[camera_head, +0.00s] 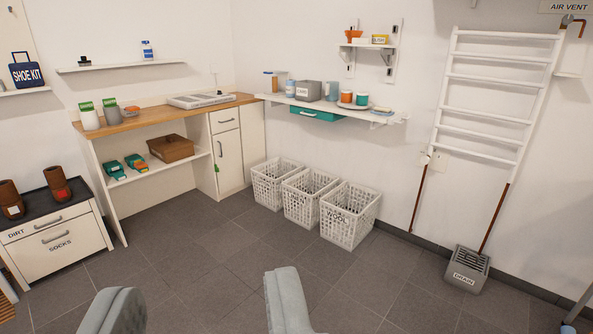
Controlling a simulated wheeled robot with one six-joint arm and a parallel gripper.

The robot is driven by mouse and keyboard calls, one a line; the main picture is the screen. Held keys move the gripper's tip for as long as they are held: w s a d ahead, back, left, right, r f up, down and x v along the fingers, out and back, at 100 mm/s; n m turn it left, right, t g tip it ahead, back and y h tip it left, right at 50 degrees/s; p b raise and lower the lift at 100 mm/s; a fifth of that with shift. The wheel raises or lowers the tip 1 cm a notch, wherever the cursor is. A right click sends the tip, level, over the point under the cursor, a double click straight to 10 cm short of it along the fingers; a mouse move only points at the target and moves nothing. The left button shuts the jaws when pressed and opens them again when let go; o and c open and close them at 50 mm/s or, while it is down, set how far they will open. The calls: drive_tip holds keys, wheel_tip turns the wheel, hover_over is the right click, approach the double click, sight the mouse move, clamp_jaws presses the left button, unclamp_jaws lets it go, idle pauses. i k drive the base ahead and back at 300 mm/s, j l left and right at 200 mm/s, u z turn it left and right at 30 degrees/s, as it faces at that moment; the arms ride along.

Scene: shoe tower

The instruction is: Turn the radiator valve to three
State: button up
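A grey drain box (467,270) stands on the floor under the radiator. Three white baskets (349,215) stand along the wall left of it. A wall shelf (335,108) holds several items. A drawer cabinet (58,240) stands at left. The middle floor is clear.

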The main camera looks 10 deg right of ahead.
sight(425, 159)
drive_tip(key=i+l+z, duration=0.2)
drive_tip(key=i+z, duration=0.65)
drive_tip(key=i+j+z, duration=0.15)
drive_tip(key=i+z, duration=0.25)
drive_tip(key=i, duration=0.2)
drive_tip(key=i+l+u, duration=0.2)
drive_tip(key=i, duration=0.25)
drive_tip(key=i+l+u, duration=0.25)
drive_tip(key=i, duration=0.15)
drive_tip(key=i+l+u, duration=0.2)
drive_tip(key=i, duration=0.25)
